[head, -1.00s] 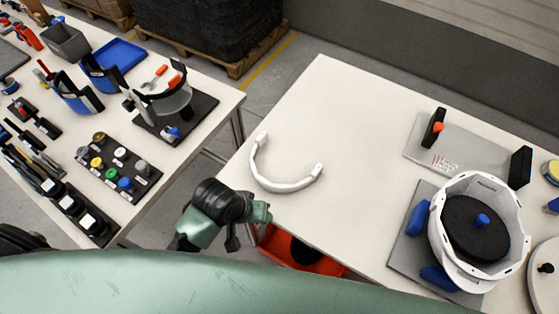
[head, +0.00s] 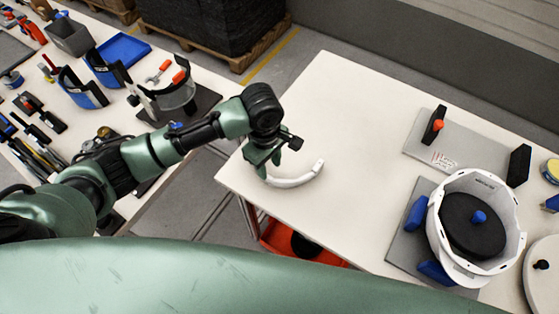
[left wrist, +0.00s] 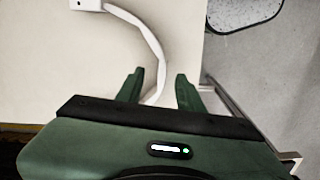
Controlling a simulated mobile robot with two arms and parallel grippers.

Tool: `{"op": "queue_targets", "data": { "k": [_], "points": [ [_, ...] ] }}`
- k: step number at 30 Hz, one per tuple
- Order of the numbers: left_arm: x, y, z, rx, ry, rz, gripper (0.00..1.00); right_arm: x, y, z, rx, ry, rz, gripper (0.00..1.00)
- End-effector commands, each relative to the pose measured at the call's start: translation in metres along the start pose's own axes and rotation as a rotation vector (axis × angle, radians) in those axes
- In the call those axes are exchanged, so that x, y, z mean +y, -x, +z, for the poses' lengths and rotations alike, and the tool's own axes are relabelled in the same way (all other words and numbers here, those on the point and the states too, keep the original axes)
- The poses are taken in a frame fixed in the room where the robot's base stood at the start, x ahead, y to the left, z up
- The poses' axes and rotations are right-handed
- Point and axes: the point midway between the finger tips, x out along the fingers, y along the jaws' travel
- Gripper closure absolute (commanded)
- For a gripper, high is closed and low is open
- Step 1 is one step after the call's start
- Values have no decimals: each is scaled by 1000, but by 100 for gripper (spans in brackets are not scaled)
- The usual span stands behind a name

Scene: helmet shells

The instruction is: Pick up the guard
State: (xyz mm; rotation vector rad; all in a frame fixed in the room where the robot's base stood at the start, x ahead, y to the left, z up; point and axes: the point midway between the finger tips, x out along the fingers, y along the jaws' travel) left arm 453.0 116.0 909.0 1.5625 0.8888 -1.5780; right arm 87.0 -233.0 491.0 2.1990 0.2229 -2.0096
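The guard (head: 296,181) is a white curved band lying on the white table, near its left edge. My left arm hides part of it in the head view. My left gripper (head: 275,163) is above the guard's left part, with its fingers pointing down. In the left wrist view, the gripper (left wrist: 161,84) is open. The guard (left wrist: 152,42) curves down from the top left and one stretch of it runs between the two fingers, without visible contact. I cannot tell the height of the fingers above it. My right gripper is not in view.
A white helmet shell (head: 449,257) sits on a fixture with blue blocks (head: 417,214) at the table's right. A grey plate (head: 425,146) with black uprights stands behind it. The table's middle is clear. A side table with tools and a blue tray (head: 122,52) is at left.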

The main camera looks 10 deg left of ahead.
Motion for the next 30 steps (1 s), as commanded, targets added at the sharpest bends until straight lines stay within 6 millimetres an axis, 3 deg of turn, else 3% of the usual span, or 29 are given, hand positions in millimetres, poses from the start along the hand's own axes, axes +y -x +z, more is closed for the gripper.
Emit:
{"op": "queue_targets", "data": {
  "k": [1,5,21,30],
  "points": [
    [2,1,-9,15,44,-12,63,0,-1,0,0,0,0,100],
    [1,-4,-15,24,94,-27,63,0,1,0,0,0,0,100],
    [-5,-71,-14,22,92,-23,63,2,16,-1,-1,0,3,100],
    [-5,-76,-14,22,91,-21,66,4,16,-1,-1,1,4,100]
  ]
}}
